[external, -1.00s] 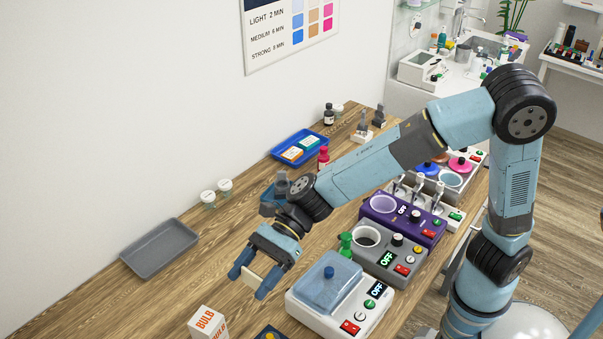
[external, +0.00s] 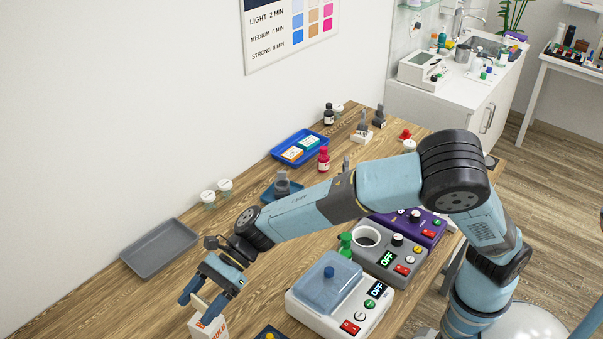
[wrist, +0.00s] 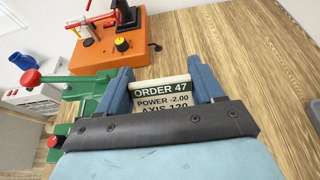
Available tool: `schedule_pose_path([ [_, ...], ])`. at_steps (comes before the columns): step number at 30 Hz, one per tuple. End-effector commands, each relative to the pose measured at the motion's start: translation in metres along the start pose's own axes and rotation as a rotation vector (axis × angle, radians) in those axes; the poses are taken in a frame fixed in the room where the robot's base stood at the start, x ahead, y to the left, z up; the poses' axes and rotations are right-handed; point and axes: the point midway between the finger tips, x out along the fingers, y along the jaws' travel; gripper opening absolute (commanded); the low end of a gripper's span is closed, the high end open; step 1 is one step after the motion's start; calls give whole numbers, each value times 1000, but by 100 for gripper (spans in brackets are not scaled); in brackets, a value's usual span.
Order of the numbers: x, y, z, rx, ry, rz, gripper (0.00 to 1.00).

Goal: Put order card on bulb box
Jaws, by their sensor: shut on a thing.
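The order card (wrist: 162,92), white with a dark green band reading "ORDER 47", is between the two blue fingers of my gripper (wrist: 163,80) in the wrist view. My gripper (external: 195,309) is shut on it. In the external view my gripper is low at the bottom left, directly over the bulb box (external: 211,329), a white box with orange lettering. My fingers cover the box's top, so I cannot tell whether the card touches it. I cannot make out the bulb box in the wrist view.
A white machine with a clear blue cover (external: 330,288) stands right of my gripper. An empty grey tray (external: 158,248) lies behind it by the wall. A small dark blue item (external: 270,333) is close right of the box. Bare wood lies between tray and machine.

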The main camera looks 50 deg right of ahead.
Motion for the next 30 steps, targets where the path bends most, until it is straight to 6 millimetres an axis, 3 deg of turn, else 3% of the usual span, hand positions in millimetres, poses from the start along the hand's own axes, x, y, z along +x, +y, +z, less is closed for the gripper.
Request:
schedule_pose_path([
  [10,13,-8,-10,-1,1,-1,39],
  [17,23,-8,-37,0,2,0,39],
  [27,24,-8,-39,-1,0,0,39],
  [28,24,-8,-38,-2,0,0,70],
  [30,24,-8,-38,-2,0,0,76],
])
